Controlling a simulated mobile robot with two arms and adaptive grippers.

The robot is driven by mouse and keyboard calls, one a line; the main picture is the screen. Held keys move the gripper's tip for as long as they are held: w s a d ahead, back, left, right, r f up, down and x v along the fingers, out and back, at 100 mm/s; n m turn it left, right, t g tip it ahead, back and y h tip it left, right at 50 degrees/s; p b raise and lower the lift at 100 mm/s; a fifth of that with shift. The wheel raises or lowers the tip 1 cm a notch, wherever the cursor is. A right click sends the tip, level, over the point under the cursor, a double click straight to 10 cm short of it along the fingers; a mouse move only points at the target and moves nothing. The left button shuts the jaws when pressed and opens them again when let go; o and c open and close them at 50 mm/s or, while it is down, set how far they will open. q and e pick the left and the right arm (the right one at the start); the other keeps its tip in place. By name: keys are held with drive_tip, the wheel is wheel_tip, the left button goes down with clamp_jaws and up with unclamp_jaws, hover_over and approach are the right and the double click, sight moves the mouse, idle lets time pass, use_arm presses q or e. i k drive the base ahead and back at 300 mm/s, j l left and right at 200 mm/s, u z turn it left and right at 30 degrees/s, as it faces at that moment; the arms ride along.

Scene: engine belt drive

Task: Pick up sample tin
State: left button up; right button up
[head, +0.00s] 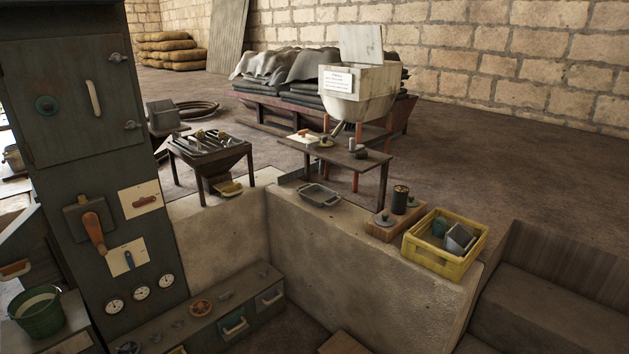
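I cannot tell for certain which object is the sample tin. A dark cylindrical can (399,200) stands upright on a brown wooden block (381,233) on the low wall. A small grey round piece (383,218) sits beside it on the block. Small round containers (351,144) stand on the dark table (371,169) under the white hopper (358,95). A shallow grey metal pan (320,194) lies on the wall to the left of the can. Neither of my grippers shows in the head view.
A yellow crate (429,262) with a grey metal box (459,238) and a green item stands at the wall's right end. A dark control cabinet (75,140) blocks the left side. Bare wall top (345,222) lies between pan and block.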

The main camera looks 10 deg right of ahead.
sight(400, 200)
drive_tip(key=i+j, duration=0.1)
drive_tip(key=i, duration=0.35)
drive_tip(key=i+j+z, duration=0.1)
drive_tip(key=i, duration=0.3)
drive_tip(key=i+j, duration=0.15)
drive_tip(key=i, duration=0.3)
drive_tip(key=z, duration=0.05)
